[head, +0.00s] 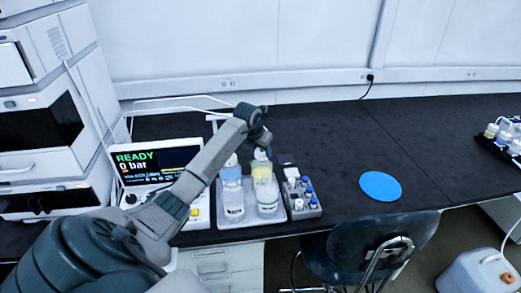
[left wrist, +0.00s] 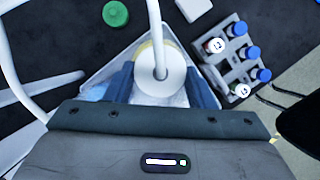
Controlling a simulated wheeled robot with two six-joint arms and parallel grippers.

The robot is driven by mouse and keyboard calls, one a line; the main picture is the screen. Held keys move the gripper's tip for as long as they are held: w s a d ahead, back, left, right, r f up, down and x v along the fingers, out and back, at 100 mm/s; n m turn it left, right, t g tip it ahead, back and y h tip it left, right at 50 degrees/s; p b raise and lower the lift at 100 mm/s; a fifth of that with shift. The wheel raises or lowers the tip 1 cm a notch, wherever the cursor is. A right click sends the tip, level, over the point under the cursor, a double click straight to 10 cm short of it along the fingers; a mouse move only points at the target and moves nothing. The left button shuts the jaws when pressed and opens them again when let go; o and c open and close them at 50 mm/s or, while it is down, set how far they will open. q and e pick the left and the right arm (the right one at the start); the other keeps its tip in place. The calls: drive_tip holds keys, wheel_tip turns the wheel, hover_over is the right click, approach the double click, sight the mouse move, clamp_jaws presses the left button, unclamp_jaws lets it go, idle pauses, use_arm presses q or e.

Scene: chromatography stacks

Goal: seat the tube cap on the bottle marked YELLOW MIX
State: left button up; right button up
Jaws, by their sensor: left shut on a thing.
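My left gripper (head: 262,153) reaches over the right-hand bottle (head: 266,192), which has a yellowish upper part. It is shut on the white round tube cap (left wrist: 161,80), which has a white tube rising from its middle in the left wrist view. The fingers (left wrist: 161,88) stand on both sides of the cap. A yellow rim shows just behind the cap, so it is over or on this bottle; I cannot tell whether they touch. A second bottle (head: 232,198) stands to its left in the same white tray (head: 238,221). The bottle labels are not readable. My right gripper is out of view.
A vial rack (head: 302,208) with blue and white caps stands right of the tray. A green cap (left wrist: 115,14) lies on the bench behind it. The READY instrument (head: 158,170) is on the left. A blue disc (head: 380,186) lies on clear bench to the right.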

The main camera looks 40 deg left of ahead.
sight(260, 152)
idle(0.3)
use_arm(q)
drive_tip(key=shift+f+b, duration=0.4)
drive_tip(key=shift+f, duration=0.05)
drive_tip(key=o, duration=1.5)
drive_tip(key=shift+c, duration=0.2)
drive_tip(key=shift+r, duration=0.1)
drive_tip(key=shift+r+p, duration=2)
drive_tip(key=shift+r, duration=1.5)
drive_tip(key=shift+f, duration=0.1)
